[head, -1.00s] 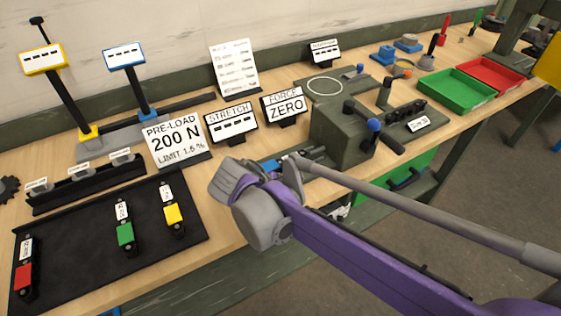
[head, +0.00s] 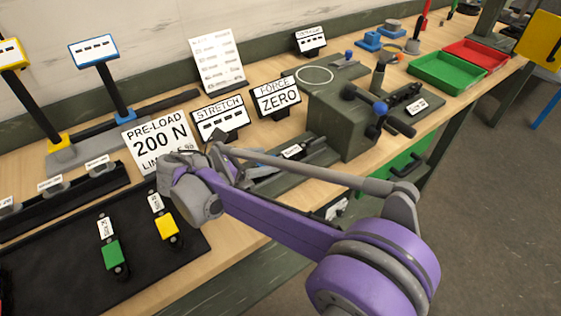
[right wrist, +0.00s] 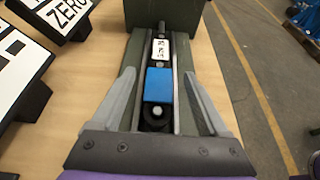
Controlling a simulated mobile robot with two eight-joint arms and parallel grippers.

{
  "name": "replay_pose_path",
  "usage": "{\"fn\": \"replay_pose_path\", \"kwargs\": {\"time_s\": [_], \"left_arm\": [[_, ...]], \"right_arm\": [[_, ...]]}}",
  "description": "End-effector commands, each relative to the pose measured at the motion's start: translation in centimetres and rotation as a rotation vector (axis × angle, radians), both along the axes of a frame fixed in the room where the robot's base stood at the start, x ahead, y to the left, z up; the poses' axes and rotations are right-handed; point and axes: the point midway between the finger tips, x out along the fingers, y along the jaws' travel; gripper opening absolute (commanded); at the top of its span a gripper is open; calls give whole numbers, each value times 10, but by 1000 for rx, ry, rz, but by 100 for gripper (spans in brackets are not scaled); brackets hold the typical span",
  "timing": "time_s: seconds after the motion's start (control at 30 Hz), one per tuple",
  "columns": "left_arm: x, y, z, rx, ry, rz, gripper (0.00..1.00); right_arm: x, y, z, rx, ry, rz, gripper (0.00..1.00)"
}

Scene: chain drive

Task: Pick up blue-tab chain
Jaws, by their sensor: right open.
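The blue-tab chain (right wrist: 158,85) lies in the narrow channel of a dark green fixture (right wrist: 193,60) in the right wrist view. It has a blue block, a white label beyond it and dark links with a round pin nearer me. My right gripper (right wrist: 160,76) is open and empty, one finger on either side of the fixture and the blue tab between them in the picture. I cannot tell how high the fingers are. In the head view my right wrist hides part of the fixture (head: 318,154) and the fingers are hard to make out. My left gripper is not in view.
Green-tab (head: 112,253) and yellow-tab (head: 167,226) chains lie on a black mat (head: 60,265). The STRETCH (head: 220,119) and FORCE (head: 275,98) displays stand behind the fixture. A dark green block with a crank (head: 340,125) stands at its far end. Green (head: 447,73) and red (head: 478,54) trays sit at the right.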

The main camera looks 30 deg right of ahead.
Motion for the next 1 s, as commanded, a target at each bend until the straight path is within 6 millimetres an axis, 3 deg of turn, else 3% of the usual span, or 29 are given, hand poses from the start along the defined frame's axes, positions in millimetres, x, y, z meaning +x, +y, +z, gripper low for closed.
{"fn": "replay_pose_path", "kwargs": {"time_s": [0.3, 0.53, 0.9, 0.97, 1.0], "left_arm": [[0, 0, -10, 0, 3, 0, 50], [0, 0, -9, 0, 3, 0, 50], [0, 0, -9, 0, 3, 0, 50], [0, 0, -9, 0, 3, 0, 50], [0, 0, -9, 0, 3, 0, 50]], "right_arm": [[3, -40, -18, 0, 0, -3, 78], [3, -41, -18, 0, -1, -1, 76], [3, -41, -18, 0, -1, -1, 9], [3, -41, -18, 0, -1, -1, 0], [3, -41, -18, 0, -1, -1, 0]]}}
